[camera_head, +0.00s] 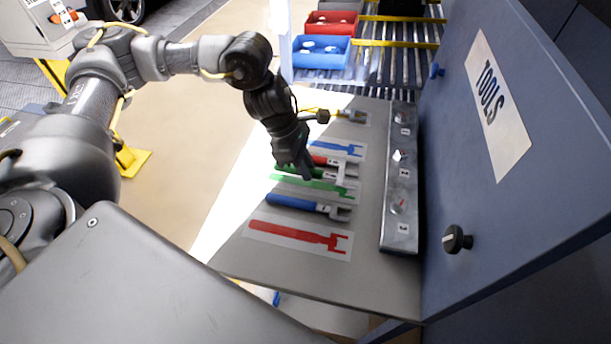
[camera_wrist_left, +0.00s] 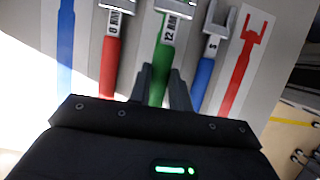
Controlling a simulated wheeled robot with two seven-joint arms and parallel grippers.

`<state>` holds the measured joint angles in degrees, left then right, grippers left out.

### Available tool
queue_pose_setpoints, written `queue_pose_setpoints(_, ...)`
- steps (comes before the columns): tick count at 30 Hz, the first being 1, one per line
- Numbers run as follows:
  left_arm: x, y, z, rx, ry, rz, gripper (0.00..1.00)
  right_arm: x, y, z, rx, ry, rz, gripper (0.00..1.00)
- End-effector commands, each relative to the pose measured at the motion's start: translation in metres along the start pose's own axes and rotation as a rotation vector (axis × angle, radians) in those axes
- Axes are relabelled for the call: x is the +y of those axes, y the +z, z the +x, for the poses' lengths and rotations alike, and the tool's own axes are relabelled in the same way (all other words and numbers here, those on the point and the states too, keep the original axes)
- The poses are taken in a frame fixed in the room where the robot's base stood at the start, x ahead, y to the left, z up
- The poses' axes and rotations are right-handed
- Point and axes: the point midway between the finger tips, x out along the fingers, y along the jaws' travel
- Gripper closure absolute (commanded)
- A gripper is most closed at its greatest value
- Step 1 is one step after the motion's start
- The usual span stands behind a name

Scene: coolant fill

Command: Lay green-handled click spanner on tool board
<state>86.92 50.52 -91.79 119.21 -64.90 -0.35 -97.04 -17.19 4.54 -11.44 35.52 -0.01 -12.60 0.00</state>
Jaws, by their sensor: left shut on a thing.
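The green-handled click spanner (camera_wrist_left: 157,85) is between the two fingers of my left gripper (camera_wrist_left: 160,75), which is shut on its handle; its label reads 12 MM. In the head view my left gripper (camera_head: 306,178) covers part of the handle. The spanner lies over or just above the green painted outline (camera_head: 315,187) on the grey tool board (camera_head: 375,262). I cannot tell whether it touches the board. The spanner's jaw end points right in the head view, towards the blue cabinet. My right gripper is not in view.
A red-handled spanner (camera_head: 322,160) and a blue-handled spanner (camera_head: 292,203) lie close on either side. A blue outline (camera_head: 336,148) and a red outline (camera_head: 299,238) are bare. A metal strip with knobs (camera_head: 400,205) and the blue cabinet (camera_head: 500,190) bound the right side.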

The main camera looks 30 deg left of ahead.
Motion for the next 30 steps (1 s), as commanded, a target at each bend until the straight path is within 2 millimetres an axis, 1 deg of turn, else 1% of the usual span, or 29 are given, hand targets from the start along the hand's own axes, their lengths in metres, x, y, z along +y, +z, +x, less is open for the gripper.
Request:
queue_pose_setpoints(1, -0.001, -0.006, 0.012, 0.003, -0.002, -0.001, 1.00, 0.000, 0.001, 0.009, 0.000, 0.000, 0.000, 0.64)
queue_pose_setpoints(4, -0.001, -0.012, 0.025, 0.003, -0.002, 0.000, 1.00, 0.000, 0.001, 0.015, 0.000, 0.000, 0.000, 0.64)
queue_pose_setpoints(12, -0.001, -0.012, 0.026, 0.000, -0.001, 0.000, 1.00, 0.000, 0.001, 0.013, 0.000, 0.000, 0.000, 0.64)
queue_pose_setpoints(17, -0.001, -0.014, 0.030, 0.001, -0.002, 0.000, 1.00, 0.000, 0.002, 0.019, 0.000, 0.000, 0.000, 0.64)
queue_pose_setpoints(18, -0.001, -0.013, 0.029, 0.002, -0.002, -0.001, 0.77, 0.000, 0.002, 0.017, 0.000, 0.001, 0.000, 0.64)
queue_pose_setpoints(22, -0.001, -0.013, 0.029, 0.002, -0.002, -0.001, 0.59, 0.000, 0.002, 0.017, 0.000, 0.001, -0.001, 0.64)
queue_pose_setpoints(30, -0.001, -0.013, 0.029, 0.002, -0.002, -0.001, 0.59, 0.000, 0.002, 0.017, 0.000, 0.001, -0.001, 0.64)
